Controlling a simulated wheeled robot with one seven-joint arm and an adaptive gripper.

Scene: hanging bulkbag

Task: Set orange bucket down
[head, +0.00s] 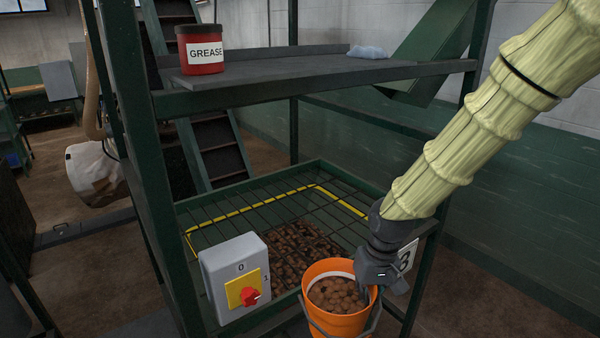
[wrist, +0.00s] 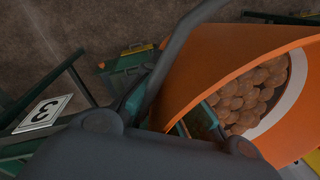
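The orange bucket (head: 337,318) is at the bottom of the head view, in front of the green hopper's near right corner. It looks close to upright and is filled with brown round lumps (head: 338,294). Its grey handle hangs down at the front. My gripper (head: 371,287) is at the bucket's right rim, with its fingers on either side of the wall, and looks shut on it. In the wrist view the bucket (wrist: 200,70) fills the right side beside my fingers (wrist: 165,110). The bucket's base is out of view, so what lies under it cannot be seen.
A green hopper with a wire grid and yellow-marked outline (head: 250,208) holds more brown lumps. A grey switch box with a red knob (head: 235,275) is on its front. Above are a shelf (head: 310,80), a red grease tin (head: 201,50) and a pale cloth (head: 368,52). Green posts flank the hopper.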

